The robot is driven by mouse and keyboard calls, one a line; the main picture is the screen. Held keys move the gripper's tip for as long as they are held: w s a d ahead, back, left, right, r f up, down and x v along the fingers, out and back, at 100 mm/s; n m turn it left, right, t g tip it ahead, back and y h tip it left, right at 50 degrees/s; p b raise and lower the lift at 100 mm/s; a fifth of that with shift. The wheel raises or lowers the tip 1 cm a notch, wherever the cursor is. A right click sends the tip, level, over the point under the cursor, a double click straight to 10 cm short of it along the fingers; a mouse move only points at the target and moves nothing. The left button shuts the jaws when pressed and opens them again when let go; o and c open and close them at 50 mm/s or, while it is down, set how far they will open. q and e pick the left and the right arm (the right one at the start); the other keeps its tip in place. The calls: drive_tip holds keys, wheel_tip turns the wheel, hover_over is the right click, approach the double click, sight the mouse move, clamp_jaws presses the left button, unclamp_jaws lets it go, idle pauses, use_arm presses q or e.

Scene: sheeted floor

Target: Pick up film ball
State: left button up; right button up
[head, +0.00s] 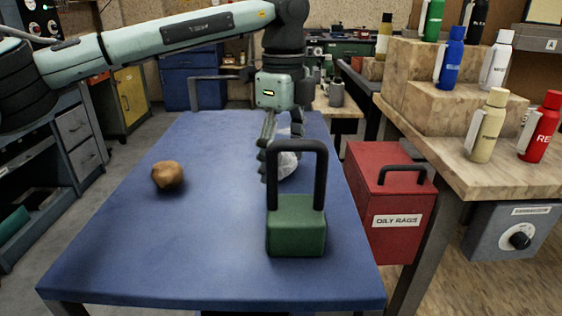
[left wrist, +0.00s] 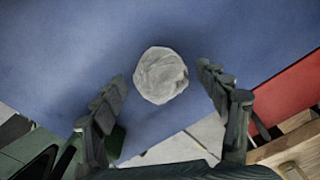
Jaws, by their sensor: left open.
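The film ball (head: 288,165) is a pale, crumpled, translucent ball on the blue table, near its right side. In the head view it is partly hidden by my left gripper and by the black handle of a green block. In the left wrist view the whole ball (left wrist: 160,75) shows between the two spread fingers, with a gap on each side. My left gripper (head: 270,150) is open and points down over the ball. I cannot tell exactly how high its fingertips are above the table. My right gripper is not in view.
A green block with a tall black handle (head: 296,226) stands just in front of the ball. A brown lump (head: 168,175) lies on the left of the blue table (head: 190,260). A red oily-rags bin (head: 392,212) stands right of the table. The table's front left is clear.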

use_arm(q)
drive_tip(key=shift+f, duration=0.15)
drive_tip(key=shift+c, duration=0.2)
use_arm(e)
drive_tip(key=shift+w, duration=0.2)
use_arm(q)
drive_tip(key=c, duration=1.2)
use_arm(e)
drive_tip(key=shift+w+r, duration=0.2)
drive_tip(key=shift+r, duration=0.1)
